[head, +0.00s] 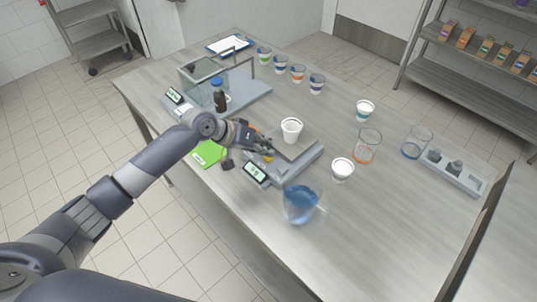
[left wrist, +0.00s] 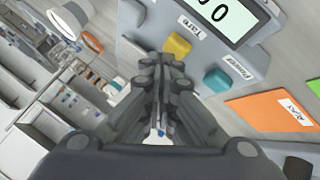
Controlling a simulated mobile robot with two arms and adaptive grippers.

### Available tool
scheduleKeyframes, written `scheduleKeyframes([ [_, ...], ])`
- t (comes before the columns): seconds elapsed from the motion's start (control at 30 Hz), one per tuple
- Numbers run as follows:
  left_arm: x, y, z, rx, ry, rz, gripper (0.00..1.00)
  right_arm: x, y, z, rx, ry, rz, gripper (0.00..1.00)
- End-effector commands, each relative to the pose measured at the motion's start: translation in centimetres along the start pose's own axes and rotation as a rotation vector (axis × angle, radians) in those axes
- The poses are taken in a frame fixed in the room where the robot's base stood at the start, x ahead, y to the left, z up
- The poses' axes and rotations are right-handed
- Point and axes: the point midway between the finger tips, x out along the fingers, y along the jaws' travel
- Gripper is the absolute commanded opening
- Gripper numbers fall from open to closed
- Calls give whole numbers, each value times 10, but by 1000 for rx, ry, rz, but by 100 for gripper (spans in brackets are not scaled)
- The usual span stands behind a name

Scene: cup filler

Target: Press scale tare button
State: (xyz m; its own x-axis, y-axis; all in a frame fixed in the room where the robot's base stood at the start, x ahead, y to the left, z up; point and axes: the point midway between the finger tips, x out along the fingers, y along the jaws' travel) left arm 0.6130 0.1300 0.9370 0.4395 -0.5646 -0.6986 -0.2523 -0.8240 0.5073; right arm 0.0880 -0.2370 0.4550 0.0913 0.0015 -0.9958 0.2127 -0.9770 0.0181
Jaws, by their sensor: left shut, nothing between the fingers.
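The scale (head: 299,169) stands on the table with a lit display (head: 255,172) at its front. A white cup (head: 291,130) stands by its plate; I cannot tell if it rests on it. In the left wrist view, the yellow button (left wrist: 177,45) beside the "Tare" label and a teal button (left wrist: 217,80) beside "Power" sit below the display (left wrist: 226,14). My left gripper (head: 266,147) is shut and empty above the scale's front. Its fingertips (left wrist: 163,62) appear just short of the yellow button; contact cannot be told.
A beaker with blue liquid (head: 300,205) is right of the display. A white cup (head: 342,170) and an orange-tinted beaker (head: 366,148) stand farther right. A boxed balance (head: 203,70) is behind my left arm. A green card (head: 208,153) lies left. The table's right front is clear.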

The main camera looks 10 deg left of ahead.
Motion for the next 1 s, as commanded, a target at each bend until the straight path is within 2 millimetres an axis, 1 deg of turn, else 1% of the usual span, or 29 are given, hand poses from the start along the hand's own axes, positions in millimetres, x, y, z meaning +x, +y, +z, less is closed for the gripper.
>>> scheduleKeyframes([
  [0.03,-4,3,-3,0,0,0,0,-6,0,-1,0,0,0,40],
  [0.1,-6,4,-4,0,1,0,0,-9,0,-1,0,0,0,40],
  [0.43,-6,4,-5,0,2,0,0,-8,-1,-1,0,0,-1,40],
  [0.53,-8,6,-7,0,3,1,0,-12,-2,-2,1,1,-2,40],
  [1.0,-40,29,-30,0,3,1,0,-56,-3,-6,0,1,-4,40],
])
